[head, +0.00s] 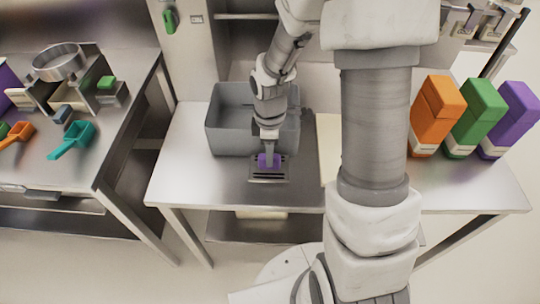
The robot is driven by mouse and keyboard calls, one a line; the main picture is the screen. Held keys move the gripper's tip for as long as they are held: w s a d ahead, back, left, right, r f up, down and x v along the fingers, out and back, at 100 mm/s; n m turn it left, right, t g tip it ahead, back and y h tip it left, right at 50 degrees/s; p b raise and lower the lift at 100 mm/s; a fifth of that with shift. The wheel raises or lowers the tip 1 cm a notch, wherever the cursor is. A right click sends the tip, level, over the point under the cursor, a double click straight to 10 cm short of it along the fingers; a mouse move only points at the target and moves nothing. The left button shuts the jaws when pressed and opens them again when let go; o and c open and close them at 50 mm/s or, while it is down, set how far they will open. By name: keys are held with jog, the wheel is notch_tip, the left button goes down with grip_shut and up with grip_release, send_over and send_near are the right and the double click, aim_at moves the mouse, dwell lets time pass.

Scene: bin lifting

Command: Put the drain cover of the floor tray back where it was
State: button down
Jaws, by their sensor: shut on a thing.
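In the head view, a small grey slotted plate with a purple block on top, which looks like the drain cover (257,178), is at the middle of the steel table. My gripper (268,158) points down and is shut on the purple block. I cannot tell whether the plate touches the surface below or hangs just above it. A darker grey flat area, perhaps the floor tray (302,190), lies under and around the plate. Any drain opening is hidden from this view.
A grey open bin (228,138) stands just behind the plate. Orange (437,115), green (474,118) and purple (510,120) cartons stand on the right. A side table at left holds teal (75,140) and orange (18,134) scoops. The table's front left (185,185) is clear.

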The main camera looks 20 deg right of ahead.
jog(key=shift+f, duration=0.55)
jog(key=shift+f, duration=0.15)
jog(key=c, duration=0.6)
grip_release()
